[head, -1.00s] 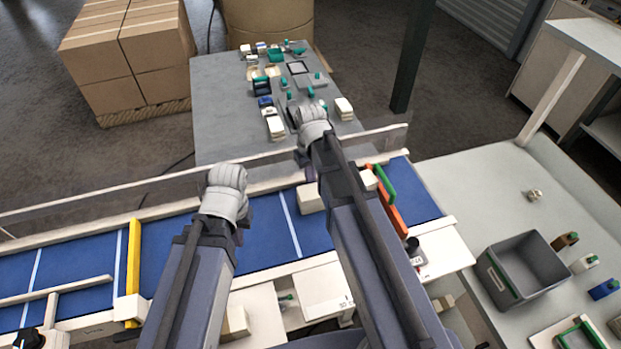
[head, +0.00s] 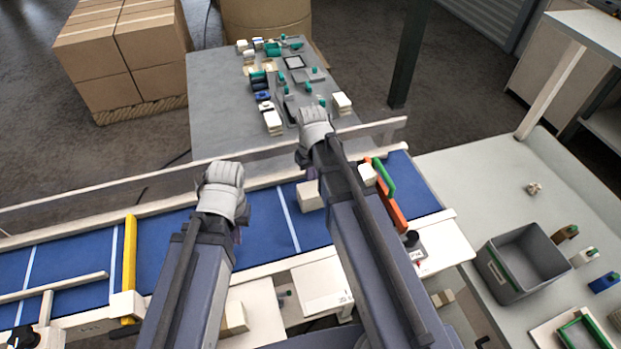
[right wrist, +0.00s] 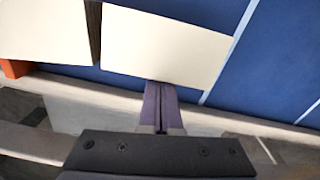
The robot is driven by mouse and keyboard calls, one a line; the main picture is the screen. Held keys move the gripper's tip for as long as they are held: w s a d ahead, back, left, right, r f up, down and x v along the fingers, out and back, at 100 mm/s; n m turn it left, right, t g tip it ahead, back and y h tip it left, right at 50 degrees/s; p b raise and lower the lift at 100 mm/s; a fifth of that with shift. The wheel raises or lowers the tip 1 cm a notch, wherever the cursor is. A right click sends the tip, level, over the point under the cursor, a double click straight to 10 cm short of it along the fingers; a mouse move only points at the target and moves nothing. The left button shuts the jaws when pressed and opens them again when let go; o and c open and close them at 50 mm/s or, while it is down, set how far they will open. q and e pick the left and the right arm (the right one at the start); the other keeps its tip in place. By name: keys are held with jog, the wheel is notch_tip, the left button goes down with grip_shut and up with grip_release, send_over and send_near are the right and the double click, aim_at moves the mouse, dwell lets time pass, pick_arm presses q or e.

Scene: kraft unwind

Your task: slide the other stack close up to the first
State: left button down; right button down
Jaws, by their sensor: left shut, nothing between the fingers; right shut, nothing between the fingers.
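One cream stack (head: 310,195) sits on the blue belt beside my right arm. The other cream stack (head: 367,173) is to its right, partly hidden by my right arm, close to an orange bar. In the right wrist view the first-named stack (right wrist: 165,45) is in the middle and the other stack (right wrist: 40,30) is at the left, with a narrow dark strip between their tops. My right gripper (right wrist: 160,105) is shut and empty, its purple tips at the middle stack's near edge; contact is unclear. My left gripper (head: 238,236) is shut and empty over the belt, its tips mostly hidden.
The belt (head: 180,235) has pale rails along both sides. A yellow bar (head: 129,265) crosses it at the left. An orange bar (head: 397,215) and a green bar (head: 384,178) stand at the right. A grey table (head: 225,120) with small items lies beyond.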

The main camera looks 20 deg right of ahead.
pick_arm(q)
jog(key=shift+r, duration=0.1)
